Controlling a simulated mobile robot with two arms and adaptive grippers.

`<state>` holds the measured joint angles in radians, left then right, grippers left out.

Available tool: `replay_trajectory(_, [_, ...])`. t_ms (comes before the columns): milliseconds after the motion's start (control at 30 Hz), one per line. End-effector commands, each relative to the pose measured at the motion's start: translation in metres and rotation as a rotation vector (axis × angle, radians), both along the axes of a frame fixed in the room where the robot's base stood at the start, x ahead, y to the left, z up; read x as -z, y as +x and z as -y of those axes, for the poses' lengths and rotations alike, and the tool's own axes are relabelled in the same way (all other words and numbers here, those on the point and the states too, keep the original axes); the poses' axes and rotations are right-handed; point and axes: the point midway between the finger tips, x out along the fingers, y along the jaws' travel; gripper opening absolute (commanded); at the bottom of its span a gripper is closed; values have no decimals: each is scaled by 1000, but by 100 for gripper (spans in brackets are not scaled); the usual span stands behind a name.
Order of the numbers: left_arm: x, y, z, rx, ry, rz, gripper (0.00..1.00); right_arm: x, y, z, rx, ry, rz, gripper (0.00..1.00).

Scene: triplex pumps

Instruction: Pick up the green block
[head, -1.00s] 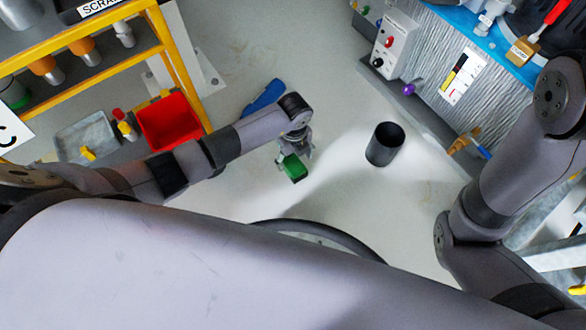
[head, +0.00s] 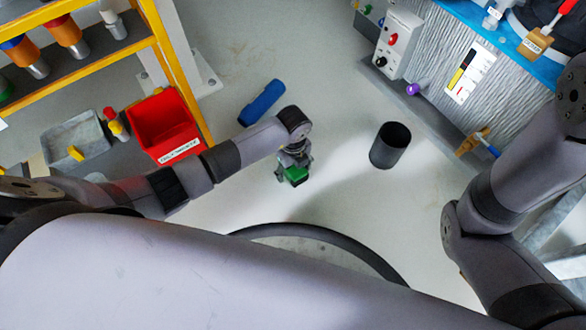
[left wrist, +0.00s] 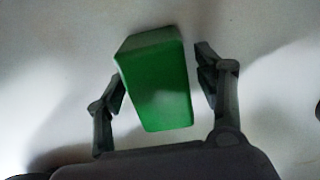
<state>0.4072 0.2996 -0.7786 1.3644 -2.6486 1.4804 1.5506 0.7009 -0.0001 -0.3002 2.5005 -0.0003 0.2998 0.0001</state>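The green block (head: 296,175) is between the fingers of my left gripper (head: 295,170) in the head view, partly covered by it. In the left wrist view the green block (left wrist: 158,82) sits between the two dark fingers of the left gripper (left wrist: 163,88), slightly turned. The left finger is close to the block's side, and a narrow gap shows at the right finger. The left gripper looks open around the block. I cannot tell whether the block rests on the floor. My right gripper is out of view.
A dark open cylinder (head: 390,146) stands on the floor to the right. A blue object (head: 262,103) lies behind the left arm. A red bin (head: 166,124) and a grey tray (head: 76,141) are at the left by the yellow-framed rack (head: 157,42). A machine (head: 455,75) stands at upper right.

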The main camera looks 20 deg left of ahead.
Motion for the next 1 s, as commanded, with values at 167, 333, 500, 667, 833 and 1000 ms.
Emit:
replay_trajectory(167, [0, 0, 0, 0, 0, 0, 49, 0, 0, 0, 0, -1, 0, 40])
replay_trajectory(333, [0, 0, 0, 0, 0, 0, 38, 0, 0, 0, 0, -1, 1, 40])
replay_trajectory(500, [0, 0, 0, 0, 1, 1, 26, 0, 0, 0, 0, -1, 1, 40])
replay_trajectory(667, [0, 0, 0, 0, 1, 1, 16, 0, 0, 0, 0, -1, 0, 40])
replay_trajectory(833, [0, 0, 0, 0, 1, 1, 4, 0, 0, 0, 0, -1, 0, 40])
replay_trajectory(1000, [-1, 1, 0, 0, 0, 1, 0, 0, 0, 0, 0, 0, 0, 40])
